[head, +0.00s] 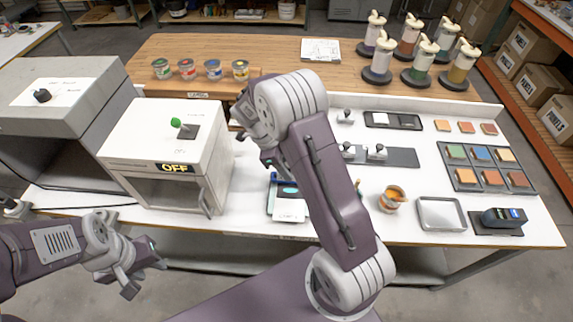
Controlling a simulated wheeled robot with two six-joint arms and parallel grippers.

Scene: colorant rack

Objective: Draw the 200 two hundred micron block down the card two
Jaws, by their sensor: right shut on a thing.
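My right gripper (268,158) is mostly hidden behind my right arm, left of the arm's long link. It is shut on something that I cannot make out. Small blocks with round grey knobs stand on the table: one at the back (346,116) and two on a dark grey holder (402,158). Their markings are too small to read. A flat white and dark piece with a blue-green part (289,205) lies at the front middle, partly behind my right arm; I cannot tell whether it is card two. My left gripper (146,276) is open and empty before the table's front left.
A white oven (140,135) showing OFF stands left. An orange-filled cup (392,198), an empty metal tray (441,214), a dark handheld device (503,218) and a rack of colour chips (451,178) lie right. Pump bottles (424,62) and paint tins (212,69) stand behind.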

